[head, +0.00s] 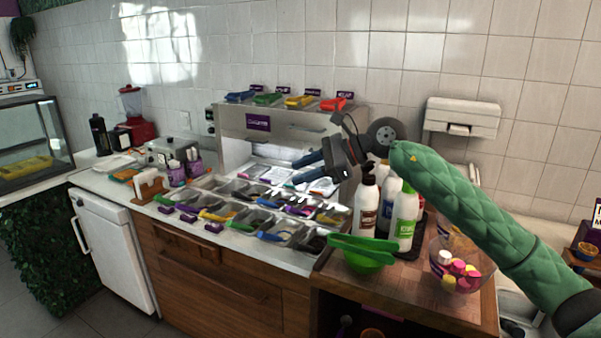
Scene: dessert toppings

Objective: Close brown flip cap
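A white bottle with a brown label (365,212) stands upright on the wooden counter at the right, at the front left of a small group of bottles. A small dark cap (367,168) is at its top; at this size I cannot tell whether its flip lid is up or down. My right gripper (302,168) is left of and slightly above the bottle's top, apart from it. Its two dark fingers point left, spread with a gap between them, and nothing shows in the gap. My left gripper is not in view.
A bottle with a green label (404,222) stands close beside the brown one. A green bowl (364,258) with green tongs sits in front, and a clear bowl of colourful sweets (457,268) stands to the right. Topping trays (262,222) fill the counter left of the bottles.

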